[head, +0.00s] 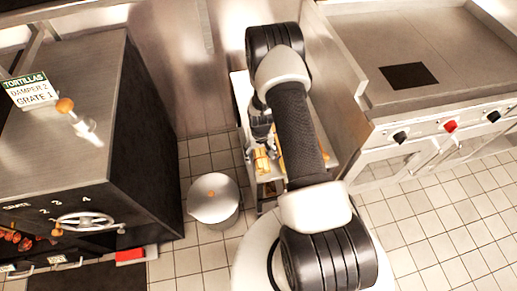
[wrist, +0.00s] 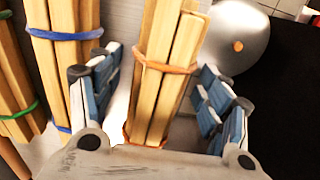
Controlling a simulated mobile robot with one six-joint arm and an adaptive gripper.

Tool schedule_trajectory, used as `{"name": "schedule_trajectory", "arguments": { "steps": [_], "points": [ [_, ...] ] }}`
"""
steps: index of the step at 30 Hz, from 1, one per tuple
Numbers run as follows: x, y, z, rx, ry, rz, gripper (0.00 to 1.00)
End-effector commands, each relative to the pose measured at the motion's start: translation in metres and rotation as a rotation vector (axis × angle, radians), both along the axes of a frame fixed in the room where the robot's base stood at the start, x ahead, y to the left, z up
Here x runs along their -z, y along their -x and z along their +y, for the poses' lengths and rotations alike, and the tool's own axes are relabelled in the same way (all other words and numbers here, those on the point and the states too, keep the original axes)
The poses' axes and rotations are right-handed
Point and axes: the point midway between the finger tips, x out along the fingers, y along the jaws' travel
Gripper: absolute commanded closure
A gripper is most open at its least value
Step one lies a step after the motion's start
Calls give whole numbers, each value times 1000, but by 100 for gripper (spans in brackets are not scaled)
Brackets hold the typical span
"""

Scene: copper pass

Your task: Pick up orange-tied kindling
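The orange-tied kindling (wrist: 160,92) is a bundle of pale split sticks with an orange band around it. It stands between the fingers of my gripper (wrist: 160,78) in the wrist view. The fingers are open, one on each side, with a narrow gap visible on both sides of the bundle. A second orange band shows low on it, near the gripper's palm. In the head view, my gripper (head: 262,134) is at the shelf beyond my arm, and pale kindling (head: 262,160) shows beside it. My arm hides much of that shelf.
A blue-tied bundle (wrist: 65,70) stands close on the left, with a green-tied bundle (wrist: 14,95) farther left. A lidded metal bin (head: 213,198) stands on the tiled floor near the shelf. A dark oven (head: 150,150) is at left, a griddle counter (head: 430,70) at right.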

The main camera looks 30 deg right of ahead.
Motion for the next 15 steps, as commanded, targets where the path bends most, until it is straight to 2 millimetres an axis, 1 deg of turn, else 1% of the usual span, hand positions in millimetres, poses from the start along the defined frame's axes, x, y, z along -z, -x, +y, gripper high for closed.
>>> {"name": "schedule_trajectory", "arguments": {
  "steps": [2,15],
  "points": [
    [0,0,0,0,0,0,38],
    [0,0,0,0,0,0,67]
  ]
}}
